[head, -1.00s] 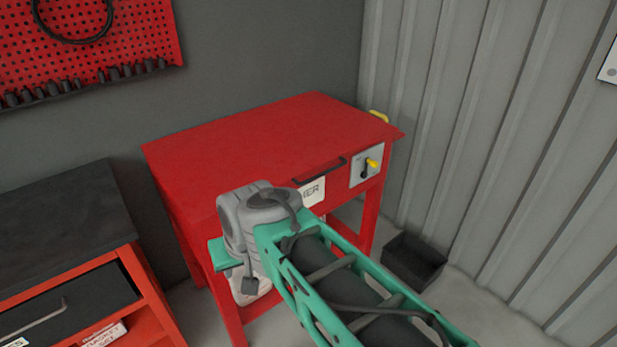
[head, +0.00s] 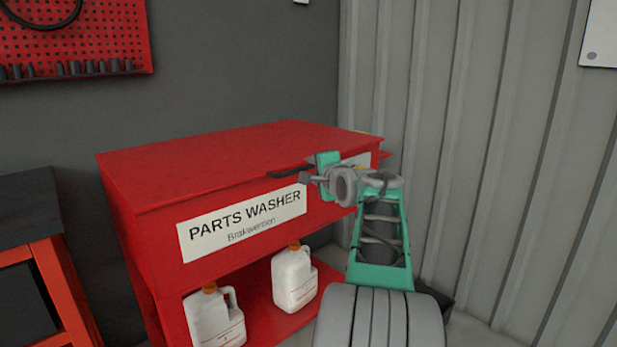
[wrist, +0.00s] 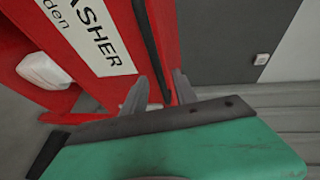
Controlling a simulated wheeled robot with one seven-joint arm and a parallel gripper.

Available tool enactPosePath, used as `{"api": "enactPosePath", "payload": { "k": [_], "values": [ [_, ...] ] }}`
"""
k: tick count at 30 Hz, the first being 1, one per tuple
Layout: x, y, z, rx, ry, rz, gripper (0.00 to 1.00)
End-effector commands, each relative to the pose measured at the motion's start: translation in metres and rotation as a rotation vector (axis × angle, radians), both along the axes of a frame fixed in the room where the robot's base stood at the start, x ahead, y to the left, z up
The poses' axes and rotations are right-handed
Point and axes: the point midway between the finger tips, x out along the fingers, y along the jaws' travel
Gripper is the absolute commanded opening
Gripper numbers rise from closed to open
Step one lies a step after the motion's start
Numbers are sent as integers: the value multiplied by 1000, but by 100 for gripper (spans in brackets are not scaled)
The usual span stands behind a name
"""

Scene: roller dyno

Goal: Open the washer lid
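The red parts washer (head: 150,225) stands against the wall with a white "PARTS WASHER" label on its front. Its flat red lid (head: 220,150) lies down, closed. A black bar handle (head: 287,172) sits at the lid's front edge, and its right part is hidden behind my gripper. My gripper (head: 311,176) is at the handle's right part. In the wrist view my gripper (wrist: 160,84) has its two grey fingers apart, with the black handle (wrist: 152,45) running between them in the picture. I cannot tell whether either finger touches it.
White jugs (head: 295,278) stand on the red shelf below the washer. A dark-topped bench (head: 30,210) is at the left. The corrugated wall (head: 470,150) is close on the right. The space above the lid is clear.

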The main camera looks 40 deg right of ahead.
Motion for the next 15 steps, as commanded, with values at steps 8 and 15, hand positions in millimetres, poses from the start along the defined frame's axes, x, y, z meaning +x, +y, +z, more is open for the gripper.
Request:
{"api": "enactPosePath", "payload": {
  "k": [8, 15],
  "values": [
    [35, -13, -7, -2, 1, 0, 34],
    [36, -13, -7, -2, 2, -1, 34]
  ]
}}
